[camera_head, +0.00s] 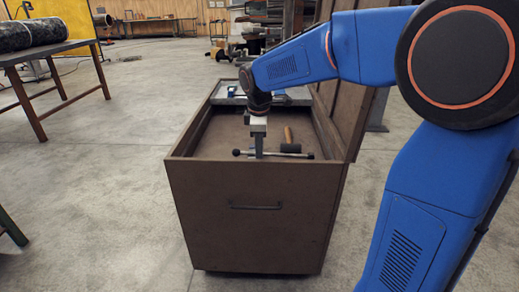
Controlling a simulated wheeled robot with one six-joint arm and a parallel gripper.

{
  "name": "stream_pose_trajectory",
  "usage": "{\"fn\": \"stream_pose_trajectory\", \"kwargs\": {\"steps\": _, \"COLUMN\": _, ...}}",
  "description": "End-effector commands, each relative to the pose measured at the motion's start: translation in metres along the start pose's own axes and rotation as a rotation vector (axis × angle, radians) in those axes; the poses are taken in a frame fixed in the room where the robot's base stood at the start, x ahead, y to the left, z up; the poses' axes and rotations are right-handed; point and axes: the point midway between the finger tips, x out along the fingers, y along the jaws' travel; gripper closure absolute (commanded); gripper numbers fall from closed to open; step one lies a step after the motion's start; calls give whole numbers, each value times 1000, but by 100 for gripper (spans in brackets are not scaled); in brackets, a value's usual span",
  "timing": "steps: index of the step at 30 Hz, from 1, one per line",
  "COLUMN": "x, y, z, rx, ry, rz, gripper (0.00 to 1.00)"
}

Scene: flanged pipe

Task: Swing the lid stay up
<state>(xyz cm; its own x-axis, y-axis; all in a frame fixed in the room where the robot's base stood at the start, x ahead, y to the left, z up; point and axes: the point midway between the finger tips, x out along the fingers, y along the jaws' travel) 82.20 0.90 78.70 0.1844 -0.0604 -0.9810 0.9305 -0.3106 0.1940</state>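A brown chest (250,211) stands open on the floor, with its lid (345,108) raised along the right side. A thin metal rod with dark ends, which looks like the lid stay (281,154), lies nearly level just behind the chest's front wall. My gripper (257,154) points down into the front of the chest and meets the rod left of its middle. The fingers are small and seen edge-on, so I cannot tell whether they are shut on the rod.
Inside the chest, a mallet (288,136) with a wooden handle lies just behind the rod. A grey tray (262,96) holding small items sits at the chest's far end. Floor left of the chest is clear.

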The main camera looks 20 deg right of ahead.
Motion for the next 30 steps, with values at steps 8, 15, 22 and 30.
{"fn": "stream_pose_trajectory", "kwargs": {"steps": 8, "x": 8, "y": 0, "z": 0, "rx": 0, "ry": 0, "rz": 0, "gripper": 73}}
{"fn": "stream_pose_trajectory", "kwargs": {"steps": 15, "x": 8, "y": 0, "z": 0, "rx": 0, "ry": 0, "rz": 0, "gripper": 95}}
{"fn": "stream_pose_trajectory", "kwargs": {"steps": 22, "x": 7, "y": 0, "z": 0, "rx": 0, "ry": 1, "rz": 0, "gripper": 100}}
{"fn": "stream_pose_trajectory", "kwargs": {"steps": 30, "x": -2, "y": 2, "z": 3, "rx": 12, "ry": 51, "rz": 2, "gripper": 100}}
